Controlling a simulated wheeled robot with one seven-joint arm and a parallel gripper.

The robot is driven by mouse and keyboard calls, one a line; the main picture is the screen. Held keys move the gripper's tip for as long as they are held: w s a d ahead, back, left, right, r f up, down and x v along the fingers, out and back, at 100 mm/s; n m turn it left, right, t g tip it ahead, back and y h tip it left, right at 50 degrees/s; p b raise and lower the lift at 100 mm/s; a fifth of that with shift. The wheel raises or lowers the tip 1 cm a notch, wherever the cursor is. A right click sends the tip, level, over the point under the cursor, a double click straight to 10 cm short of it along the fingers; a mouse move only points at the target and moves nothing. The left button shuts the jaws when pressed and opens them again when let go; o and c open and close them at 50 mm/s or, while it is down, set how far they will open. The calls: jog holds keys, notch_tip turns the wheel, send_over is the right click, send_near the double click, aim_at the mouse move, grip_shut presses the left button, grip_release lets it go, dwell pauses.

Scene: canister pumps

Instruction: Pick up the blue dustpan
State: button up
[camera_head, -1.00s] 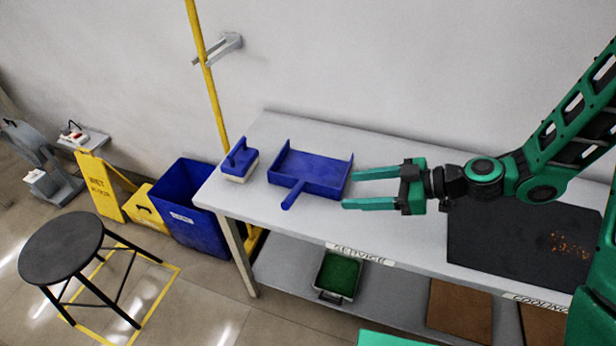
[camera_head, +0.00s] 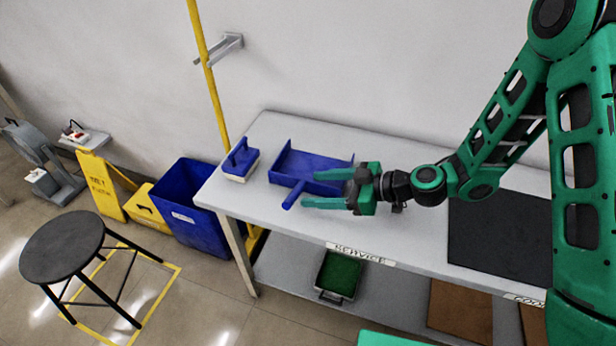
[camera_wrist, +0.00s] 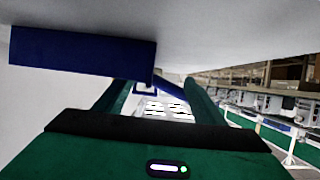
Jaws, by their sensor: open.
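The blue dustpan (camera_head: 302,166) lies on the grey table with its handle (camera_head: 293,195) pointing to the table's front edge. My gripper (camera_head: 308,188) is open, its green fingers pointing left at the dustpan's right side, close to the handle. One finger overlaps the pan in the head view and the other is in front of it; I cannot tell whether they touch. In the wrist view the dustpan (camera_wrist: 80,52) shows as a dark blue wall at the upper left, and its handle (camera_wrist: 172,88) runs between the two fingers (camera_wrist: 155,90).
A blue brush (camera_head: 240,160) with pale bristles sits left of the dustpan on the table (camera_head: 320,222). A black mat (camera_head: 500,240) lies to the right. A blue bin (camera_head: 190,210), a yellow pole (camera_head: 208,80) and a black stool (camera_head: 62,245) stand at the left.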

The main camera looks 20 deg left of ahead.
jog(key=shift+a+f, duration=0.25)
jog(key=shift+a, duration=0.45)
jog(key=shift+c, duration=0.7)
grip_shut()
jog(key=shift+r, duration=0.1)
